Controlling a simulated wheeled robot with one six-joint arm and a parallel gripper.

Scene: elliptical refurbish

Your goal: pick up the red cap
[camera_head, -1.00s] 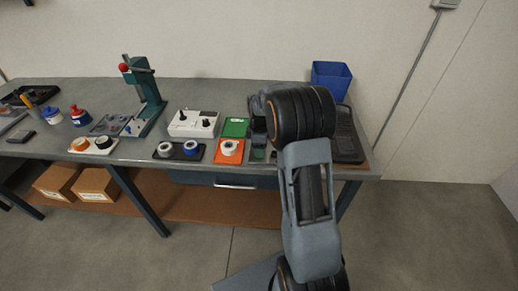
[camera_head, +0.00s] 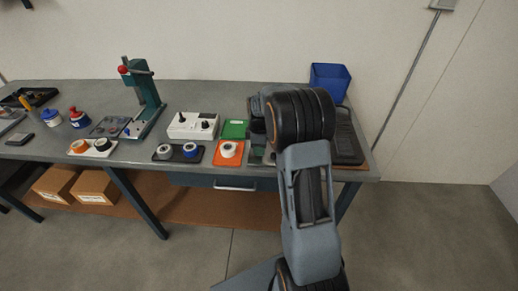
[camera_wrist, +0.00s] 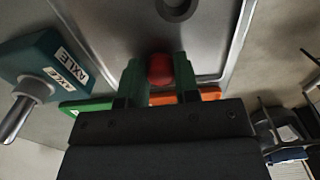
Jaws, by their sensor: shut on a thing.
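In the wrist view the red cap (camera_wrist: 160,70) sits between the two green fingers of my gripper (camera_wrist: 159,76). The fingers are shut on it, one on each side. Only the rounded red top part of the cap shows; the rest is hidden behind the gripper body. In the head view my arm hides most of the gripper, which is at the right part of the workbench beside the orange tray, and the cap cannot be made out there.
The orange tray (camera_head: 219,158) with a white ring and the green tray (camera_head: 235,129) are left of my arm. A white control box (camera_head: 192,126), a teal press (camera_head: 146,92) and a blue bin (camera_head: 330,78) stand on the bench. A teal block labelled AXLE (camera_wrist: 42,68) shows in the wrist view.

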